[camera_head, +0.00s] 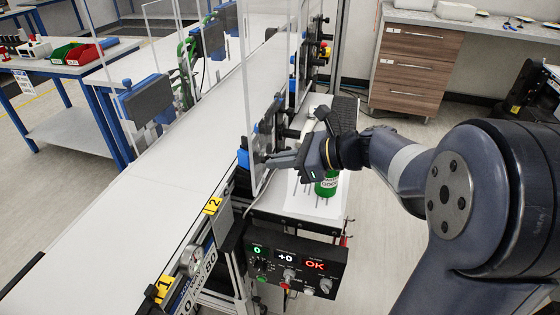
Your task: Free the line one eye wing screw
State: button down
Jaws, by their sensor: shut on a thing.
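My gripper (270,160) reaches in from the right, its fingers pointing left at the black and blue sensor bracket (243,160) on the near side of the belt. The fingers are shut on a small part there. It looks like the wing screw, but the fingertips hide it and I cannot make out its wings or how far it is turned. A clear upright panel (258,90) stands right beside the fingertips.
The white conveyor belt (150,195) runs diagonally, with yellow tags 1 (164,288) and 2 (212,206) on its edge. More clear panels and brackets stand farther along.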

jog(key=n+t+b, duration=0.2)
jog(key=n+b, duration=0.3)
jog(key=b, duration=0.5)
jog(key=n+t+b, duration=0.3)
jog(key=n+b, duration=0.1)
jog(key=b, duration=0.7)
jog(key=f+n+t+y+b, duration=0.1)
jog(key=n+b, duration=0.4)
jog(key=b, duration=0.6)
jog(key=shift+s+a+f+n+t, duration=0.1)
jog(key=shift+s+a+n+t, duration=0.2)
jog(key=shift+t, duration=0.5)
jog(key=shift+d+r+b, duration=0.1)
jog(key=shift+r+b, duration=0.1)
jog(key=shift+b, duration=0.25)
jog(key=c, duration=1.6)
grip_release()
jog(key=shift+f, duration=0.1)
jog(key=p+v, duration=0.2)
jog(key=v, duration=0.8)
jog(key=shift+s+d+f, duration=0.15)
jog(key=shift+s+d, duration=0.1)
